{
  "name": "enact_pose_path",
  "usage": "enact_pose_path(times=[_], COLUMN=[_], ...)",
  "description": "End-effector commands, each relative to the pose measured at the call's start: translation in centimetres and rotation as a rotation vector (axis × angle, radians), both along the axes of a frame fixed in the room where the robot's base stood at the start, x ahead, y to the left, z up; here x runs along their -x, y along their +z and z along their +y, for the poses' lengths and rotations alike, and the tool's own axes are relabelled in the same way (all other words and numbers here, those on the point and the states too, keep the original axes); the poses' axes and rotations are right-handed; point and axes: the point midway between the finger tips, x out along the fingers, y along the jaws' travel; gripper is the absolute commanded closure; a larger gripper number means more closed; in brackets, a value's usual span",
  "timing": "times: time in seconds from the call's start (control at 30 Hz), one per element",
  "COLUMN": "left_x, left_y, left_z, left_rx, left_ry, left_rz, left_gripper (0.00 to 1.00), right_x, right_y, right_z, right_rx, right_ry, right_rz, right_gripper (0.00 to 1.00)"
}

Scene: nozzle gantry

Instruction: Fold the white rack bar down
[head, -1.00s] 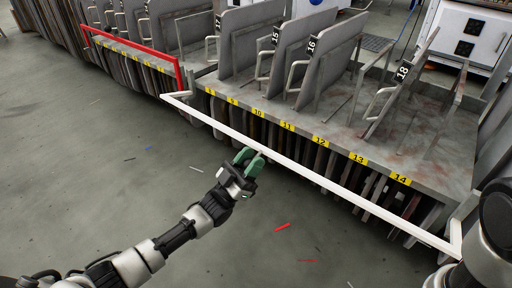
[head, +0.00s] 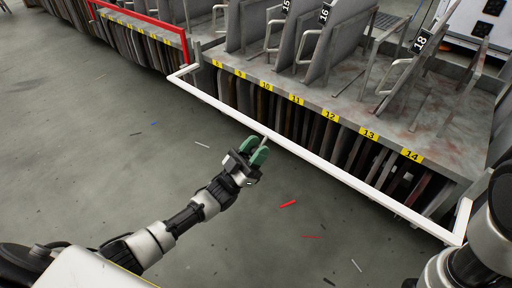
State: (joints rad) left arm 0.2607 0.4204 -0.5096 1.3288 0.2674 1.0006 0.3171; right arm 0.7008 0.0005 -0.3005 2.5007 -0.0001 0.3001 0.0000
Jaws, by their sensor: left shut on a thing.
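The white rack bar (head: 340,174) runs diagonally in front of the grey rack, from a corner near label 8 down to a corner at the lower right. Short white end arms join it to the rack. It stands out from the rack's front edge, below the yellow labels. My left gripper (head: 259,148), with green fingers, is shut on the bar left of its middle; the fingers hide a little of the bar. My right arm shows at the right edge, but its gripper is out of view.
The rack (head: 335,104) holds upright grey plates and has dark slots below its front edge. A red bar (head: 140,18) crosses the neighbouring rack at the upper left. The floor (head: 90,150) in front is open, with small red and light scraps.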

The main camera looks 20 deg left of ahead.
Motion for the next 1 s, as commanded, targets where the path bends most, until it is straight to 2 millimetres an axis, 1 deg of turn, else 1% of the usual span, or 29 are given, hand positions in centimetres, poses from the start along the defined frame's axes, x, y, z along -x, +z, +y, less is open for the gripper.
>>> enact_pose_path(times=[0.03, 0.1, 0.13, 0.27, 0.53, 0.67, 0.77, 1.0], left_x=[0.4, 0.4, 0.4, 0.4, 0.2, 0.7, 1.6, 4.5], left_y=[-0.5, -0.5, -0.5, -0.5, -0.3, -0.8, -1.9, -5.4], left_z=[-0.6, -0.6, -0.6, -0.5, -0.3, 0.1, 0.7, 2.7], left_rx=[-0.004, -0.004, -0.004, -0.004, -0.002, -0.003, -0.004, -0.004], left_ry=[-0.013, -0.013, -0.013, -0.012, -0.006, -0.006, -0.005, -0.005], left_rz=[0.006, 0.006, 0.006, 0.006, 0.004, 0.007, 0.009, 0.009], left_gripper=[1.00, 1.00, 0.60, 0.40, 0.40, 0.40, 0.40, 0.40], right_x=[0.0, 0.0, 0.0, 0.0, 0.0, -0.1, -0.1, -0.1], right_y=[0.0, 0.0, 0.0, 0.0, 0.0, 0.4, 1.1, 2.3], right_z=[0.0, 0.0, 0.0, 0.0, 0.0, 0.0, 0.0, 0.0], right_rx=[0.000, 0.000, 0.000, 0.000, 0.000, 0.000, -0.001, -0.001], right_ry=[0.000, 0.000, 0.000, 0.000, -0.001, -0.001, -0.001, -0.001], right_rz=[0.000, 0.000, 0.001, 0.001, 0.001, 0.002, 0.002, 0.003], right_gripper=[1.00, 1.00, 1.00, 1.00, 1.00, 1.00, 1.00, 1.00])
